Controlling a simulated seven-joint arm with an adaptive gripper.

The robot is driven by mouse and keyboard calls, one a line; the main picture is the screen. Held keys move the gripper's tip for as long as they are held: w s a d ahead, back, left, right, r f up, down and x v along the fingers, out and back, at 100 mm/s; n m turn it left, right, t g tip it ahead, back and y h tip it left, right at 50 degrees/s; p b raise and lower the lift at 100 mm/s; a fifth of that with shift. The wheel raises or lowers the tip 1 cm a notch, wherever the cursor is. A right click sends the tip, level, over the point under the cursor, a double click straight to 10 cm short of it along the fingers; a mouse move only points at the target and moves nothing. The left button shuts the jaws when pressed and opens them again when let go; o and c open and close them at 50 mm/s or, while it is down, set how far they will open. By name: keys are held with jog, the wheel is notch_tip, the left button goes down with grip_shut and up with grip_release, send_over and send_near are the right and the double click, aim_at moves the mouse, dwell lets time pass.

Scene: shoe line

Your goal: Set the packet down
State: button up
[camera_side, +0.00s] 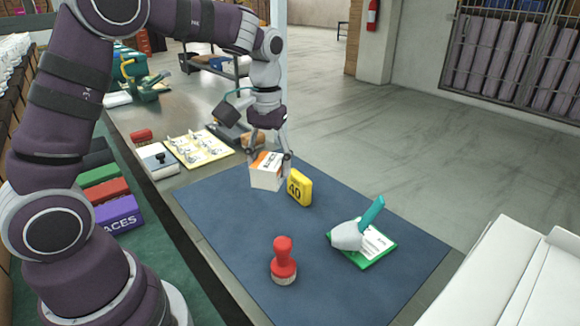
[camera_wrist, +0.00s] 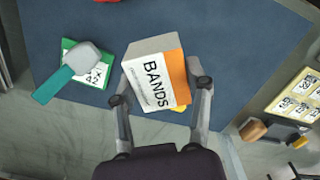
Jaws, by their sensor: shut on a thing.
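The packet (camera_side: 266,172) is a small white and orange box. In the wrist view the word BANDS shows on the packet (camera_wrist: 155,82). My gripper (camera_side: 268,156) is shut on it, with one finger on each side; the fingers also show in the wrist view (camera_wrist: 160,90). The packet is over the far part of the blue mat (camera_side: 225,225). I cannot tell whether its underside touches the mat.
A yellow block marked 40 (camera_side: 299,188) stands close to the right of the packet. A red-handled stamp (camera_side: 284,262) and a green-framed card (camera_side: 372,248) with a teal-handled tool (camera_side: 350,233) on it are on the mat. The mat's left part is clear.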

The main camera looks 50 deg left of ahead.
jog(key=d+r+m, duration=0.4)
jog(key=r+m, duration=0.3)
jog(key=r, duration=0.1)
jog(key=s, duration=1.2)
jog(key=f, duration=1.5)
jog(key=shift+s+a+f, duration=0.1)
jog(key=shift+a+f, duration=0.25)
jog(key=shift+a, duration=0.05)
jog(key=shift+w+f, duration=0.25)
send_over(294, 233)
jog(key=shift+f, duration=2.5)
